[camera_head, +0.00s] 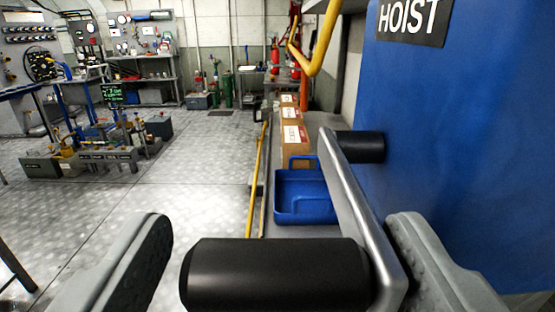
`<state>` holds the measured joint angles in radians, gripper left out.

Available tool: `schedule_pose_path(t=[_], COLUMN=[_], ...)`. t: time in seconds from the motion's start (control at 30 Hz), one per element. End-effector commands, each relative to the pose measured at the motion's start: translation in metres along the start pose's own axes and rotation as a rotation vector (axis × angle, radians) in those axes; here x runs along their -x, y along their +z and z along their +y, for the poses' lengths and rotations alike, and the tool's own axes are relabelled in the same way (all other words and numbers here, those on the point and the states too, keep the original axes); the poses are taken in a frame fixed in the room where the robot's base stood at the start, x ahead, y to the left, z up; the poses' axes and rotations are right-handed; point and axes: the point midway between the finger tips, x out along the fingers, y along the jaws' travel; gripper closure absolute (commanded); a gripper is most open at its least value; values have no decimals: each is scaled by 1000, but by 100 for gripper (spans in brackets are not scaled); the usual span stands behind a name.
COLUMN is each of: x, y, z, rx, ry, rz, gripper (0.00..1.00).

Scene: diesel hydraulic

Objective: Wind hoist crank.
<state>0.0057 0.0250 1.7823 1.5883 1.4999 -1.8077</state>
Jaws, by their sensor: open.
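The hoist crank has a flat grey metal arm (350,192) on a dark shaft (360,146) that comes out of the blue hoist housing (465,150). Its black cylindrical handle (275,275) points left from the near, lower end of the arm. My gripper (280,250) is open, with one grey finger at the left and one at the right. The handle lies between the fingers in the picture. The right finger is close to the crank arm's lower end; I cannot tell whether they touch. A "HOIST" label is on the housing at the top.
A blue bin (303,207) and cardboard boxes (294,145) stand on a bench beyond the crank. A yellow bent pipe (318,50) hangs above. The blue housing fills the right side. Open floor (195,165) lies to the left, with equipment and workbenches farther back.

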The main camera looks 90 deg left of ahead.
Motion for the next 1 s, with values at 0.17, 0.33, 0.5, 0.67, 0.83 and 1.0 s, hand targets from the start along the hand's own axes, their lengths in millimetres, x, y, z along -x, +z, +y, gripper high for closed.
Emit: schedule_pose_path(t=[0.17, 0.33, 0.5, 0.67, 0.83, 1.0], x=[-20, -27, -28, -27, -27, -27], y=[0, 0, 0, 0, 0, 0], z=[0, 0, 0, 0, 0, -1], rx=[0, 0, 0, 0, 0, 0], ry=[-1, -1, -1, -1, -2, -3], rz=[-1, -1, -1, 0, -1, -2], gripper=[28, 28, 28, 40, 73, 84])
